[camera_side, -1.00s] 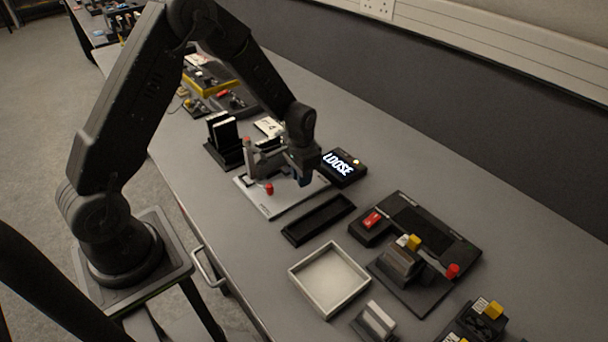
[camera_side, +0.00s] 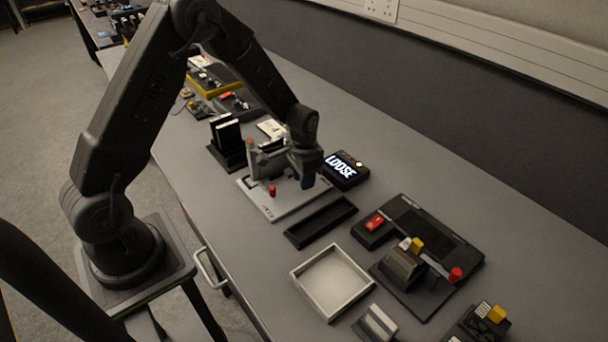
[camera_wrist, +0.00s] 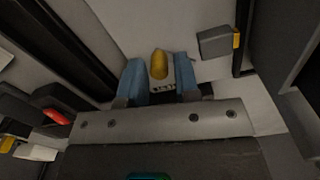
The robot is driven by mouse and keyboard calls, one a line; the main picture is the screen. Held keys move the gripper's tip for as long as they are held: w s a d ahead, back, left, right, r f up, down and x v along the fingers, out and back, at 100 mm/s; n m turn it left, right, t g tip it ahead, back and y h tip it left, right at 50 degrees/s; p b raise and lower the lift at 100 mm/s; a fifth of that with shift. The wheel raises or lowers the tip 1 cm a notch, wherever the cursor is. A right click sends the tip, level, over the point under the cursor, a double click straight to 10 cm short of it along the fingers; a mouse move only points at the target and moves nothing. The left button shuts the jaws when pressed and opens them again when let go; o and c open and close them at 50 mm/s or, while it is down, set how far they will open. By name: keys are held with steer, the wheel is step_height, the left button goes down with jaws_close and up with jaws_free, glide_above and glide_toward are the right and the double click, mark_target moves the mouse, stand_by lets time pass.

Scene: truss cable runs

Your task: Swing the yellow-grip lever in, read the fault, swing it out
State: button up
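The yellow grip (camera_wrist: 159,65) stands between the two blue fingers of my gripper (camera_wrist: 160,80) in the wrist view, with a narrow gap on each side. My gripper is open. In the side view my gripper (camera_side: 308,182) is low over the right part of a light grey plate (camera_side: 265,208) and hides the yellow grip and most of the lever. A small black display (camera_side: 343,170) just right of my gripper shows white letters reading LOOSE.
A long black tray (camera_side: 320,221), an empty pale square tray (camera_side: 331,281) and a dark board (camera_side: 430,240) with yellow and red knobs lie to the right. Black upright slabs (camera_side: 226,140) stand left.

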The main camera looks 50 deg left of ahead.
step_height(320, 180, up, 14)
stand_by(0.5)
steer(key=s+d+r+t, duration=0.3)
steer(key=s+d+r, duration=0.1)
steer(key=s+r, duration=0.55)
steer(key=s+d+r+n+t, duration=0.1)
steer(key=s, duration=0.5)
steer(key=s+d+r+n+t, duration=0.1)
steer(key=s+d+r, duration=0.1)
steer(key=s, duration=0.4)
steer(key=shift+s+d+r+t, duration=0.2)
steer(key=shift+s+r+t, duration=0.05)
steer(key=shift+s+t, duration=0.05)
